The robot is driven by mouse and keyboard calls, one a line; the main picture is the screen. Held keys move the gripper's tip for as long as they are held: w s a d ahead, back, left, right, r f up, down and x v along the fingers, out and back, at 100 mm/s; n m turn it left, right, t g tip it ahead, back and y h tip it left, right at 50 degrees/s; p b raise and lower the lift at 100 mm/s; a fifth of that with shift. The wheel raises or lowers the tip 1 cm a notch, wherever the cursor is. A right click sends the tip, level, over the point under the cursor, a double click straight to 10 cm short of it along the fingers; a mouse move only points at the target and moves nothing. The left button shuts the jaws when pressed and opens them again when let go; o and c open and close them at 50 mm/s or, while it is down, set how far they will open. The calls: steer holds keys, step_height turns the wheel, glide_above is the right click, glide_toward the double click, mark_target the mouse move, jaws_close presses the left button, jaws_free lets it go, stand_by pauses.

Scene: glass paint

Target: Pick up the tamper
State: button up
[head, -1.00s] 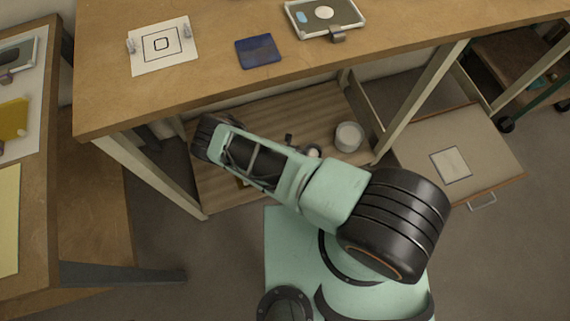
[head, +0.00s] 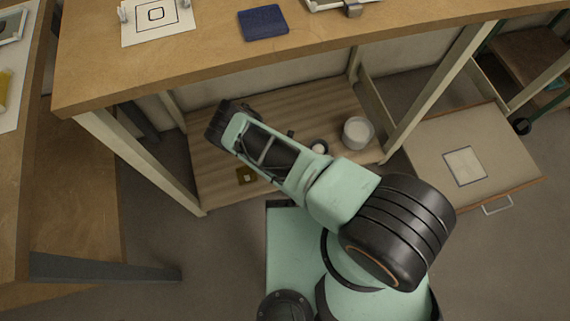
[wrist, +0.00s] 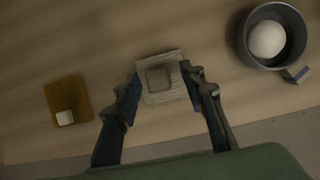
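A pale, square block with a smaller brownish square on top, which looks like the tamper (wrist: 159,78), lies on the wooden surface in the middle of the wrist view. My gripper (wrist: 160,74) is open, with one finger at its left side and one at its right. I cannot tell whether the fingers touch it. In the head view, my arm covers the tamper and my fingers.
An amber square (wrist: 66,92) with a small white block lies left. The tabletop (head: 200,65) overhangs behind.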

steer(key=shift+w+a+f, duration=0.15)
steer(key=shift+w+f, duration=0.1)
steer(key=shift+f, duration=0.35)
jaws_close()
steer(key=shift+r, duration=0.2)
